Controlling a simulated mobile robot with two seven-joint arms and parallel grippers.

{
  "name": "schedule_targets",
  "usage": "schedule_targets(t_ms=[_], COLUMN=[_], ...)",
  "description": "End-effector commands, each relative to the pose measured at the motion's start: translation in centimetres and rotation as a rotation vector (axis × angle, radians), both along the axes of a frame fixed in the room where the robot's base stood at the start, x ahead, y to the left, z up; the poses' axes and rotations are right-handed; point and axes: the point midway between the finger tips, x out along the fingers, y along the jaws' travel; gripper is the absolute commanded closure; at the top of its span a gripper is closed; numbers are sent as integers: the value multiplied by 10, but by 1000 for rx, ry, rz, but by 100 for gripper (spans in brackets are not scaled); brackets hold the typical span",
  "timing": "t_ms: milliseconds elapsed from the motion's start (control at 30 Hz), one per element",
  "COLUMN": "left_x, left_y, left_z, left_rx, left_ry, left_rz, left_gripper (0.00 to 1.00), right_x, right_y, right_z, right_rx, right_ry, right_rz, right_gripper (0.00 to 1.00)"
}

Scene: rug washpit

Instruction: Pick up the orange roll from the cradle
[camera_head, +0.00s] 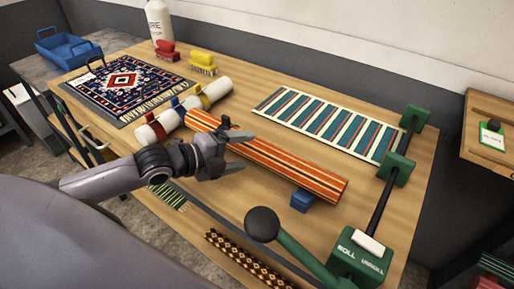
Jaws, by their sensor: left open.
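The orange roll (295,172), striped in orange, cream and dark lines, lies slantwise across the middle of the wooden table. The blue cradle (302,201) shows under its near right end; a second blue piece shows near its far left end. My left gripper (246,151) comes in from the left and is open, with its fingers at the roll's left-middle part. The fingers overlap the roll in the picture; I cannot tell whether they touch it. The gripper hides part of the roll. My right gripper is not in view.
A white roll (215,92) with coloured straps lies just behind. A patterned rug (125,84) is at far left, a striped runner (325,121) at back right. A green roller device (358,258) with a black-knobbed lever (263,224) stands at the front right.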

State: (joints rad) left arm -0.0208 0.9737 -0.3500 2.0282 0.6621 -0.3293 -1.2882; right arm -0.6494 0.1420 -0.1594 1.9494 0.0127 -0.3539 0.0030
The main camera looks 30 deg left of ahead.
Motion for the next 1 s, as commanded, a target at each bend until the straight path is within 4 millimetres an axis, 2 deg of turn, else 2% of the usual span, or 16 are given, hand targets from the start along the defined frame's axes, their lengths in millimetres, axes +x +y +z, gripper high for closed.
schedule_targets(t_ms=[400, 733, 767, 900, 933, 1000], left_x=[37, 41, 41, 41, 41, 42], left_y=[-19, -22, -22, -21, -21, -22], left_z=[-17, -20, -20, -20, -20, -17], left_rx=[-2, -1, -1, 0, 0, -1], left_ry=[0, 1, 1, 1, 1, -5], left_rz=[2, -1, -1, 0, 0, 0], left_gripper=[23, 23, 30, 75, 83, 83], right_x=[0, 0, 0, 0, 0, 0], right_y=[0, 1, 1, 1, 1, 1], right_z=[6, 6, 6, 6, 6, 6], right_rx=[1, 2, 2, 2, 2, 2], right_ry=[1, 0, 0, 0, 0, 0], right_rz=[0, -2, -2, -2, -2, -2], right_gripper=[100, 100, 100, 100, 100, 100])
